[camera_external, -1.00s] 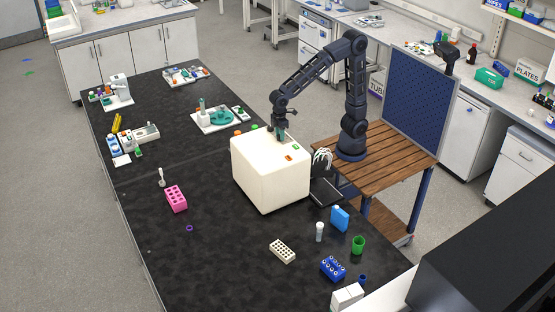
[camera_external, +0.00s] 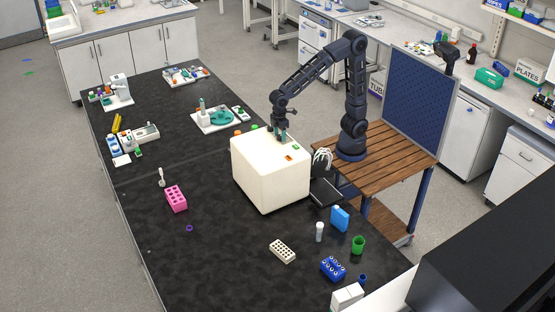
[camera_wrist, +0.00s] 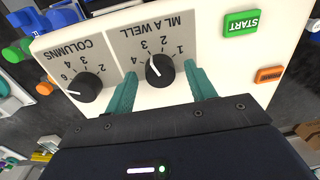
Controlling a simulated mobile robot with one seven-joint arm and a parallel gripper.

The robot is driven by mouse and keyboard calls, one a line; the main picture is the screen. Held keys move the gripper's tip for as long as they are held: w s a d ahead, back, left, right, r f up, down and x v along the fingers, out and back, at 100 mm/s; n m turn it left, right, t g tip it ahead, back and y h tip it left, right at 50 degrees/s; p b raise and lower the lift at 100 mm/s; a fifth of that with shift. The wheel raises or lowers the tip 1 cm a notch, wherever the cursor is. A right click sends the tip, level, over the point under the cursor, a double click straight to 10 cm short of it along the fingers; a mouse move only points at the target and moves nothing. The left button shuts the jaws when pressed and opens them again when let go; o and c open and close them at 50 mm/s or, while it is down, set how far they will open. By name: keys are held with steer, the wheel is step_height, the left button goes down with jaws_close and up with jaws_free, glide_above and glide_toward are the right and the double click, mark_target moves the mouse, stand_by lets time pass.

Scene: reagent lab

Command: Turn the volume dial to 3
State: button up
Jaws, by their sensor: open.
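The volume dial (camera_wrist: 160,70) is a round black knob on a grey panel marked "ML A WELL", with numbers 1 to 4 around it. Its white pointer line points up and left in the wrist view, roughly toward the 3. My gripper (camera_wrist: 160,72) is open, with one green finger on either side of the knob. I cannot tell whether the fingers touch it. In the external view my gripper (camera_external: 281,137) is over the top of the white machine (camera_external: 262,178), and the dial is hidden there.
A second black dial (camera_wrist: 85,87), marked "COLUMNS", sits close to the left finger. A green START button (camera_wrist: 241,23) and an orange button (camera_wrist: 269,75) are to the right. A blue bottle (camera_external: 340,218) and a green cup (camera_external: 358,245) stand on the black bench (camera_external: 215,265).

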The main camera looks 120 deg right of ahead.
steer(key=shift+r, duration=0.1)
step_height(320, 180, up, 11)
steer(key=shift+d+f, duration=0.2)
steer(key=shift+d, duration=0.1)
steer(key=shift+s, duration=0.1)
stand_by(0.4)
steer(key=s+a+f+t, duration=0.1)
steer(key=s+f+t, duration=0.1)
steer(key=s, duration=1.1)
steer(key=s+f+t, duration=0.2)
steer(key=s, duration=1.2)
steer(key=shift+a+t+h, duration=0.3)
steer(key=shift+a, duration=0.1)
steer(key=shift+s, duration=0.1)
